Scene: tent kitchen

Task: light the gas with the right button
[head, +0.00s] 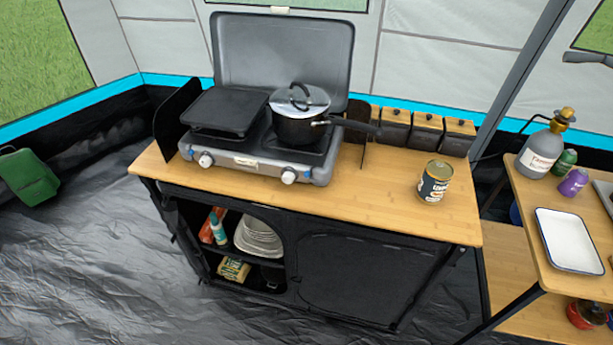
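A grey two-burner gas stove (228,160) with its lid raised stands on the wooden counter. Its right knob (289,176) is a white round button on the front panel, below the pot. Its left knob (206,160) is a similar white button. A black pot (297,129) with a lid sits on the right burner, its handle pointing right. A black griddle plate (223,110) covers the left burner. I cannot see a flame on either burner. Neither of my grippers is in the head view.
A tin can (433,183) stands on the right part of the wooden counter (390,215). Dark boxes with wooden lids (427,126) line the back. A side table at right holds a white tray (569,240) and a gas bottle (541,150). The counter's front edge by the knobs is clear.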

